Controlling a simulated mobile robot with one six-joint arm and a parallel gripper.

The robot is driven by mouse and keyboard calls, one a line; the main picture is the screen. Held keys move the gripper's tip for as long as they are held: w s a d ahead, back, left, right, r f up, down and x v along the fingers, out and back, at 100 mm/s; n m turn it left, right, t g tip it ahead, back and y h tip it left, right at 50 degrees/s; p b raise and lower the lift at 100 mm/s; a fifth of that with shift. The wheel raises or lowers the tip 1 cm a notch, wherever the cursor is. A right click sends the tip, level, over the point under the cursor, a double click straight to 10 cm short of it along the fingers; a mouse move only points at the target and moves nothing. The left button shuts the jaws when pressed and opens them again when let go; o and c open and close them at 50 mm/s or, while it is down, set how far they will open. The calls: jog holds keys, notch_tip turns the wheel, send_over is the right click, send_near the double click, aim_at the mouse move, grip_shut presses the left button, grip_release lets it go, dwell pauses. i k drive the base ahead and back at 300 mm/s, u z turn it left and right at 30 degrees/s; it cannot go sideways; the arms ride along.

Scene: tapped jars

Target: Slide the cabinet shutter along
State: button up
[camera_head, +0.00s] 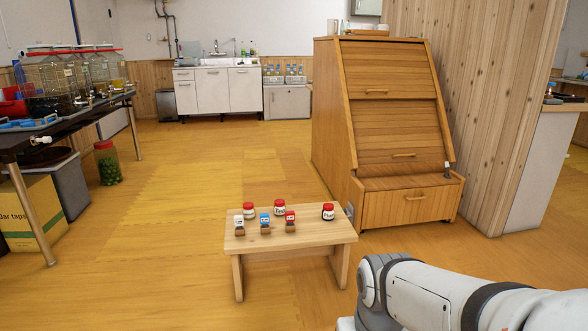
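The wooden cabinet (330,120) stands right of centre, with a sloped slatted front. Its upper shutter (385,70) is a slatted panel with a small wooden handle (376,92) near its lower edge. A second slatted panel (395,128) lies below it, with its own handle (403,155). Both panels look closed. A drawer (410,206) is at the bottom and looks shut. My arm comes in at the lower right, in front of the cabinet and well apart from it. My gripper is out of view.
A low wooden bench (290,246) with several small jars and blocks stands left of the cabinet's base. A wooden partition (450,70) rises close to the cabinet's right side. A dark table (60,135) with large jars is at left. The floor (190,190) between is clear.

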aim_at(403, 130)
jog(key=z, duration=0.85)
jog(key=i, duration=1.4)
jog(key=z, duration=0.85)
jog(key=i, duration=1.95)
jog(key=u, duration=0.7)
jog(key=i, duration=1.65)
jog(key=u, duration=1.1)
jog(key=k, duration=0.65)
jog(key=u, duration=0.2)
jog(key=i, duration=0.7)
jog(key=z, duration=0.15)
jog(key=k, duration=0.15)
jog(key=z, duration=0.05)
